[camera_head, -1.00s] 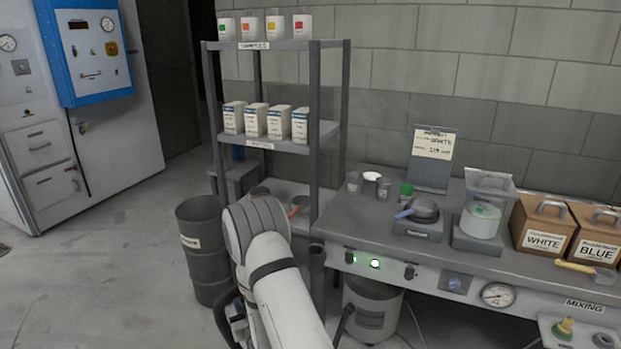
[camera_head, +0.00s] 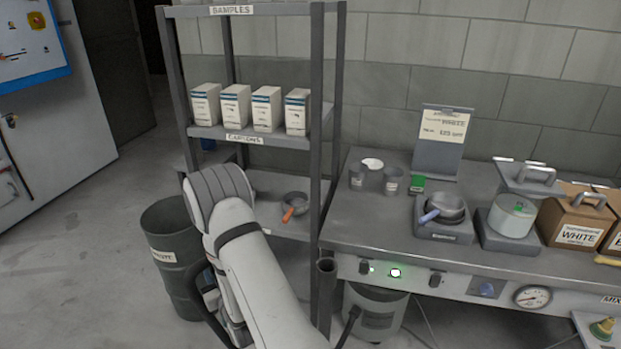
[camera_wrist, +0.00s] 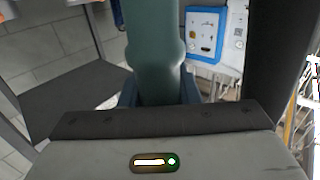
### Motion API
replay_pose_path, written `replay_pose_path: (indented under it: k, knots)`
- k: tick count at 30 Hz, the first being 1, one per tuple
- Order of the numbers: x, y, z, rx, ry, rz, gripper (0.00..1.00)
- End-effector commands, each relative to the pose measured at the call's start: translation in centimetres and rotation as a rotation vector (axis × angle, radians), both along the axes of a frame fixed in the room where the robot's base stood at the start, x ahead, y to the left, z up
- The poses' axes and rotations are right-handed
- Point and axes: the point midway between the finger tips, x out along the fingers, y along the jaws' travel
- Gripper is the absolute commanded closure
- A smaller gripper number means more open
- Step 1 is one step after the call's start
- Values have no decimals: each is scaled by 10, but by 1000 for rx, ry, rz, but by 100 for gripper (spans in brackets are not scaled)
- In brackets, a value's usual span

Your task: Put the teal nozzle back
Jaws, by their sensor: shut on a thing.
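The teal nozzle (camera_wrist: 153,45) fills the upper middle of the wrist view, close to the camera, and its far end runs out of the frame. My gripper (camera_wrist: 157,95) is shut on it, with dark blue finger parts on both sides of its lower end.
The workbench (camera_head: 375,225) on the right carries cups, a scale with a pan, and boxes. The shelf rack (camera_head: 316,150) holds cartons and an orange-handled pan (camera_head: 293,207). A grey bin (camera_head: 175,260) stands left of my arm. A vacuum-like canister (camera_head: 375,310) sits under the bench. Floor at left is free.

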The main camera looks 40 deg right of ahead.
Motion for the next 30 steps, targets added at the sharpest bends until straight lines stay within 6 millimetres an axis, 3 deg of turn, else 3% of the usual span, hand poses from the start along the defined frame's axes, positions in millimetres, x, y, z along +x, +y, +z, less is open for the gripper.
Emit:
replay_pose_path:
  k: [9,14,17,22,26,30]
  knots:
    - [1,6,1,0,-2,14,98]
    - [9,-14,17,-1,-7,17,98]
    - [17,-45,43,-3,-12,24,98]
    - [18,-119,99,-9,-12,48,98]
    - [1,-177,141,-11,-8,60,98]
    - [-31,-232,179,-9,-5,57,98]
